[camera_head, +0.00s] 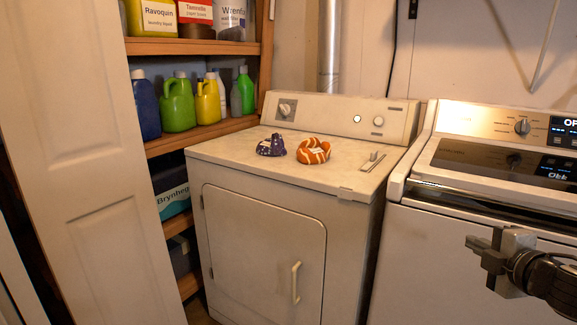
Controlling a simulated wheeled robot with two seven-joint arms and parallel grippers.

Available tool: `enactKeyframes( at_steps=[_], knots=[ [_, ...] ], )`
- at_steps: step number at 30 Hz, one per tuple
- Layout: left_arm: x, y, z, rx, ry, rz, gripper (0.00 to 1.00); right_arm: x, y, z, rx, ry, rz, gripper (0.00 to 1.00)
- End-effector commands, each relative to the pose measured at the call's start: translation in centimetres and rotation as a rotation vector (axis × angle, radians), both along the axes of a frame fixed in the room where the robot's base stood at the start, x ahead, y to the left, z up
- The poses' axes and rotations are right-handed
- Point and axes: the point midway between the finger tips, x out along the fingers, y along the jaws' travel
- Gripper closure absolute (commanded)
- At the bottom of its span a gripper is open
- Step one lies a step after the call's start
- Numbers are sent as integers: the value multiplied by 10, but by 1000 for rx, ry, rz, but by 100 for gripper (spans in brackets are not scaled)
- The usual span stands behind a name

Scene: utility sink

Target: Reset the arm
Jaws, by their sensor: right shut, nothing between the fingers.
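My right gripper (476,250) shows at the lower right, in front of the washing machine (415,262). Its fingers point left and are shut with nothing between them. The dark wrist of my right arm runs off the right edge. My left gripper does not show. The dryer (235,150) stands left of the gripper, its front door (250,245) closed. On the dryer top lie a purple patterned cloth item (271,145) and an orange-and-white striped item (313,151), well away from the gripper.
A small metallic item (372,162) lies on the dryer's right side. Wooden shelves (190,137) with bottles, including a green jug (178,105), stand at the left. A white panel door (95,170) stands at the far left. The space before the dryer looks clear.

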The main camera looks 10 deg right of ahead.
Motion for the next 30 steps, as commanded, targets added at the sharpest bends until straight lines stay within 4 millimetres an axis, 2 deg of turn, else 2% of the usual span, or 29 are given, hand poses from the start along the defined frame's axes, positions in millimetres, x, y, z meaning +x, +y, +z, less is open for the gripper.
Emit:
enactKeyframes(
  at_steps=[1, 5, 8, 9, 12, 15, 18, 21, 25, 30],
  knots=[
    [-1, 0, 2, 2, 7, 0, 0, -8, 10, -20, 67, 29, -5, 100],
    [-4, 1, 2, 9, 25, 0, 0, -35, 42, -75, 265, 112, -26, 100],
    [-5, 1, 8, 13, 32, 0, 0, -69, 85, -123, 479, 196, -64, 100],
    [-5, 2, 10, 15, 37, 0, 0, -85, 105, -140, 576, 232, -86, 100],
    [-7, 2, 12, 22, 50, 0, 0, -125, 158, -170, 814, 311, -151, 100],
    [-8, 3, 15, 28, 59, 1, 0, -160, 208, -183, 1034, 371, -229, 100],
    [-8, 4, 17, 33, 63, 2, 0, -185, 247, -184, 1214, 410, -304, 100],
    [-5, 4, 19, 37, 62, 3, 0, -200, 273, -181, 1337, 430, -362, 100],
    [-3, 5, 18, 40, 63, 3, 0, -208, 288, -178, 1416, 440, -403, 100],
    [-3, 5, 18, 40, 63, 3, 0, -208, 290, -178, 1427, 441, -408, 100]
  ],
)
